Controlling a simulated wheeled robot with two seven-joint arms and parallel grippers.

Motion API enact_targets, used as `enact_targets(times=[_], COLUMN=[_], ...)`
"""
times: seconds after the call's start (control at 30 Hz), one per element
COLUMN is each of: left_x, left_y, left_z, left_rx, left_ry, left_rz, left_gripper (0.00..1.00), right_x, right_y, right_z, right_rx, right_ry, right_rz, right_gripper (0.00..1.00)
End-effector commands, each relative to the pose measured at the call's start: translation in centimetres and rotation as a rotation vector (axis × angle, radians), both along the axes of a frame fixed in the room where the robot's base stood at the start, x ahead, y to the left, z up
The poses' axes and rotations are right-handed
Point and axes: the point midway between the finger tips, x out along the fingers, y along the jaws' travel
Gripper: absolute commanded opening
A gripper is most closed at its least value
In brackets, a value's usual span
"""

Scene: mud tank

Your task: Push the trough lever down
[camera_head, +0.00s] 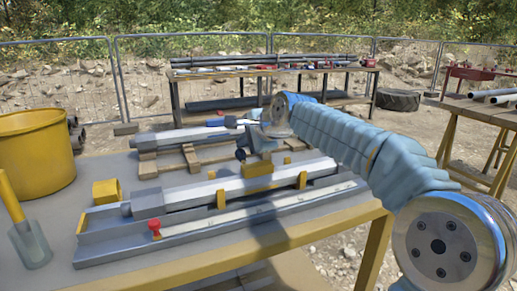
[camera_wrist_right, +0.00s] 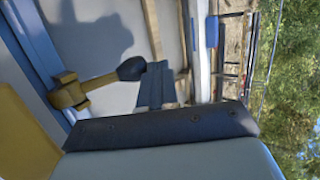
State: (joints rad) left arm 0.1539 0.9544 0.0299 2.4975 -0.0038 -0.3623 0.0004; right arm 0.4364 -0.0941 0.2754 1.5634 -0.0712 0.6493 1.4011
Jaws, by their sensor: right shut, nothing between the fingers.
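The trough (camera_head: 100,250) is a long grey tray on the near table, with a pale octagonal bar lying along it. A yellow block (camera_head: 257,169) sits on the bar. The lever's dark knob (camera_head: 241,154) shows just left of and above this block. In the right wrist view the lever has a yellow clamp (camera_wrist_right: 70,95), a short yellow stem and a black knob (camera_wrist_right: 132,69). My right gripper (camera_head: 262,136) is just above the block and close to the knob, shut and empty. Contact cannot be told. My left gripper is out of view.
A red knob (camera_head: 154,226) stands at the trough's near left end. A wooden pallet (camera_head: 165,163) with pipes lies behind the trough.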

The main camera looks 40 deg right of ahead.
Motion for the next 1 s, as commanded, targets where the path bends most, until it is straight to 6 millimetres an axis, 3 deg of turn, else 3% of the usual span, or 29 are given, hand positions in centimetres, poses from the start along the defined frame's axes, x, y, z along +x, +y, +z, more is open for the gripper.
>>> enact_targets(times=[0.27, 0.47, 0.53, 0.8, 1.0], left_x=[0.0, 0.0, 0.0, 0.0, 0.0], left_y=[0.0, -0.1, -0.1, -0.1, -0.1], left_z=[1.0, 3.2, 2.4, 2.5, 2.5], left_rx=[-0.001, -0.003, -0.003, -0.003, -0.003], left_ry=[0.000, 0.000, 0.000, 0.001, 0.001], left_rz=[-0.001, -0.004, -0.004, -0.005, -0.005], left_gripper=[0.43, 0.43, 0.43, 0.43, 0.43], right_x=[0.0, -0.8, -1.2, -2.7, -3.2], right_y=[-0.2, -1.2, -1.4, -2.1, -2.4], right_z=[1.1, 4.7, 5.8, 11.2, 13.1], right_rx=[0.000, 0.000, -0.001, 0.000, -0.001], right_ry=[-0.001, -0.003, -0.005, -0.004, 0.000], right_rz=[0.000, 0.002, 0.002, 0.003, 0.004], right_gripper=[0.00, 0.00, 0.00, 0.00, 0.00])
